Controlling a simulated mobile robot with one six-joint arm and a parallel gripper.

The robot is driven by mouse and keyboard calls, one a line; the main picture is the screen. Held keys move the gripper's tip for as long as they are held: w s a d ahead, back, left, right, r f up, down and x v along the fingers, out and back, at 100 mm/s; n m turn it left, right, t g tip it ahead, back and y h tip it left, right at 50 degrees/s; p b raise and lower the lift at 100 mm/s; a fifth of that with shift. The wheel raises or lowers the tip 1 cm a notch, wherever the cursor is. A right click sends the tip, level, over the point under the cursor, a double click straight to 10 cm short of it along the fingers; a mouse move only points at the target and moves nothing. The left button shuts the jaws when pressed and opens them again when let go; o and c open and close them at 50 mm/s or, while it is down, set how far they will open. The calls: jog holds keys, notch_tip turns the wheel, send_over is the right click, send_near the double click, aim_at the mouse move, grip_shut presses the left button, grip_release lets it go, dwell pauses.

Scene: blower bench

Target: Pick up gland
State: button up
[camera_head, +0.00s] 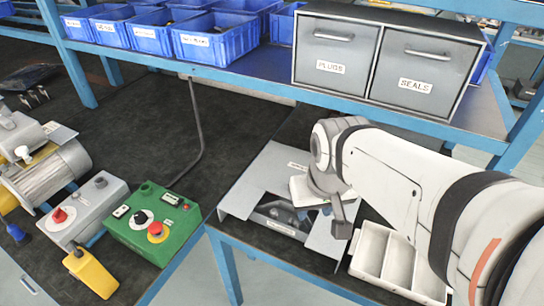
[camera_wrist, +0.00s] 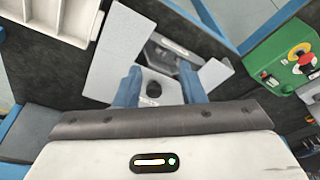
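My gripper (camera_wrist: 160,68) points down over a grey sheet-metal housing (camera_head: 248,190) on the lower bench. In the wrist view its two blue fingers stand apart. A small dark round piece, which looks like the gland (camera_wrist: 153,88), shows between them on a pale base, with a visible gap to the right finger. I cannot tell whether the left finger touches it. The housing also shows in the wrist view (camera_wrist: 112,55). In the head view my arm and wrist hide the gland and most of the gripper.
A white compartment tray (camera_head: 385,262) stands right of the housing. A green control box (camera_head: 180,238) with a red button is at left, beside a grey box (camera_head: 95,200) and a motor (camera_head: 48,178). A shelf with grey drawers (camera_head: 335,52) and blue bins (camera_head: 215,40) overhangs behind.

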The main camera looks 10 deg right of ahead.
jog(key=shift+o, duration=1)
jog(key=shift+w, duration=0.3)
jog(key=m+g+p, duration=0.3)
jog(key=m+p, duration=0.4)
jog(key=m, duration=0.1)
send_over(295, 222)
notch_tip(295, 222, down, 16)
jog(key=shift+r, duration=0.1)
jog(key=shift+w+f+p, duration=0.1)
jog(key=shift+f+p, duration=0.9)
jog(key=shift+f, duration=3.2)
jog(key=c, duration=0.8)
